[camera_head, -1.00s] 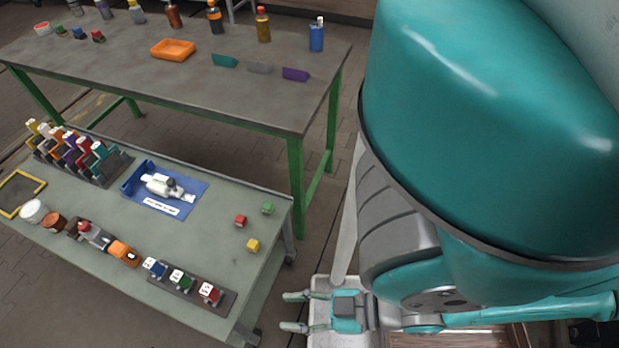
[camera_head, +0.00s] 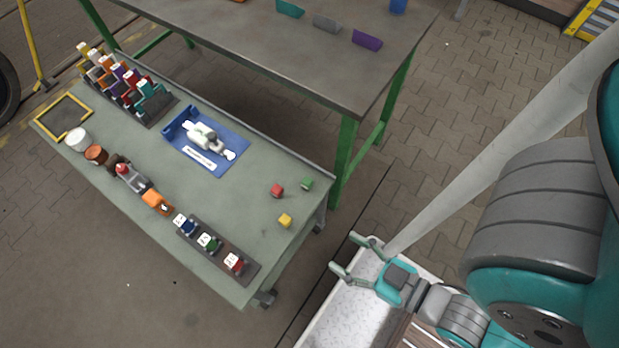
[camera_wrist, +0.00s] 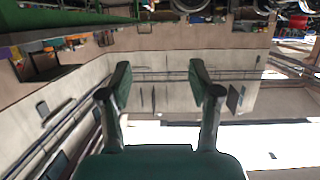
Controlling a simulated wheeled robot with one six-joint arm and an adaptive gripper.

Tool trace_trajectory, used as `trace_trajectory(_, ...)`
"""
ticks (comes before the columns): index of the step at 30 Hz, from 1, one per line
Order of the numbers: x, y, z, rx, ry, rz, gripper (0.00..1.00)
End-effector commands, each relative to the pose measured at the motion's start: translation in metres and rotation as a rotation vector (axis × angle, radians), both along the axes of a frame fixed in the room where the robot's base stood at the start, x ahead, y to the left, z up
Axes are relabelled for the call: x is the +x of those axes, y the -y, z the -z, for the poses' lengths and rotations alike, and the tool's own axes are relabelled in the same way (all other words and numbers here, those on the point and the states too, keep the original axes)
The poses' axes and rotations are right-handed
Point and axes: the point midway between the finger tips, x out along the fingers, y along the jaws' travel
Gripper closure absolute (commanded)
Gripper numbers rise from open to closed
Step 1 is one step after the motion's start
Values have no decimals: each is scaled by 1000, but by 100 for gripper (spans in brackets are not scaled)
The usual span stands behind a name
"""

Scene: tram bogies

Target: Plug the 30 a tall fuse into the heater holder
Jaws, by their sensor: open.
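Small red (camera_head: 277,190), green (camera_head: 307,183) and yellow (camera_head: 285,220) blocks lie loose on the right part of the green cart top; I cannot tell if one is the 30 A tall fuse. A dark strip (camera_head: 218,255) at the front edge holds blue, green and red units with white labels too small to read. I cannot tell which thing is the heater holder. My gripper (camera_head: 345,254) is open and empty, right of the cart and apart from it. In the wrist view its fingers (camera_wrist: 160,80) are spread with nothing between them.
A rack of coloured upright pieces (camera_head: 147,108) stands at the cart's back left. A blue tray (camera_head: 222,165) with a white object lies mid-cart. White (camera_head: 78,140) and brown (camera_head: 96,155) pots stand left. A grey-topped bench (camera_head: 340,75) stands behind. The cart top around the blocks is clear.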

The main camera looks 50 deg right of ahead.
Motion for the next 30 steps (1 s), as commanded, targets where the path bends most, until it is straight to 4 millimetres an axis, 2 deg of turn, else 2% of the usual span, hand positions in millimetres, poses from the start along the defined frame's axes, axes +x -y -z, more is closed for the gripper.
trace_trajectory(2, 6, 1, 11, 17, -20, 15, 35)
trace_trajectory(5, 19, 5, 38, 60, -76, 52, 35)
trace_trajectory(12, 66, 22, 122, 222, -276, 204, 35)
trace_trajectory(18, 108, 43, 178, 363, -438, 355, 35)
trace_trajectory(24, 149, 70, 215, 504, -590, 528, 35)
trace_trajectory(30, 186, 102, 232, 639, -732, 716, 35)
